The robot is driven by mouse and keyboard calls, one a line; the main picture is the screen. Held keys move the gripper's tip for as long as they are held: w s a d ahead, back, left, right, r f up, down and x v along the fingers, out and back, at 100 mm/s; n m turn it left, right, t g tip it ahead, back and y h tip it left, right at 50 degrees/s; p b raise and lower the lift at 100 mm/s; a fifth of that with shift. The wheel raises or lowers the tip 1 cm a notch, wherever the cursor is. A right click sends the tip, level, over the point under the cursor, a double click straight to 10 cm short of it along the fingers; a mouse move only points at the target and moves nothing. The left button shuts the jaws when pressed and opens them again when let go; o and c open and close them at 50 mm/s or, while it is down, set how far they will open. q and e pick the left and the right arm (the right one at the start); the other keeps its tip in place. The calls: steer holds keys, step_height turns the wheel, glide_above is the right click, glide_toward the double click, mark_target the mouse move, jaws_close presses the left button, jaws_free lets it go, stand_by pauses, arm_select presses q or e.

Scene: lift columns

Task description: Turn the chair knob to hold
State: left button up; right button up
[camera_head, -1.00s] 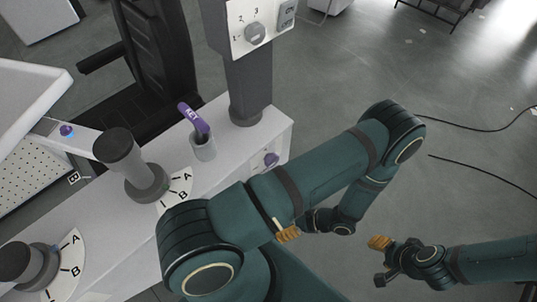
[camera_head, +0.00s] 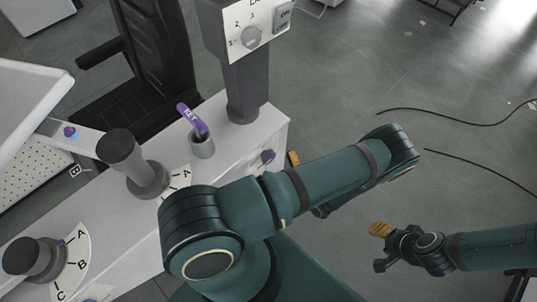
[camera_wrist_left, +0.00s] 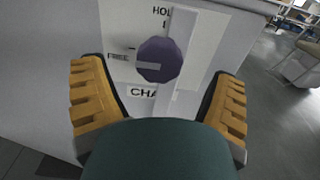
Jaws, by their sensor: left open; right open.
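The chair knob (camera_wrist_left: 160,60) is a faceted purple-grey knob on a white panel in the left wrist view. Its light mark points left, toward the word FREE; a partly covered HOLD label is above it. My right gripper (camera_head: 380,247) is open and empty at lower right.

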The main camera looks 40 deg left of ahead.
mark_target(271, 158)
arm_select(q)
steer(key=shift+w+a, duration=0.2)
steer(key=shift+a, duration=2.05)
steer(key=c, duration=1.2)
